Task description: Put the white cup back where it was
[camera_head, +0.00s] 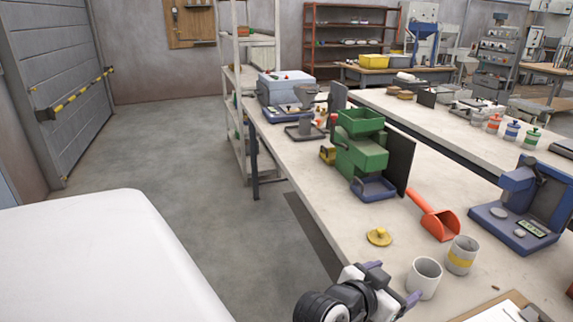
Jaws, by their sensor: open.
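The plain white cup (425,278) stands upright on the long pale workbench (318,195), near its front in the picture. My gripper (394,283) is at the bottom, just left of the cup. It is open, with its two purple-tipped fingers spread apart. One fingertip shows close to the cup's lower left side; I cannot tell whether it touches. The gap between the fingers looks empty. A second pale cup with a yellow band (462,255) stands just behind and right of the white cup.
A yellow knobbed lid (379,237) and a red scoop (434,217) lie behind the cups. A green machine (361,150) with a blue tray stands further back. A blue device (528,205) is at right, a clipboard (500,310) in front. Bare bench lies between lid and cups.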

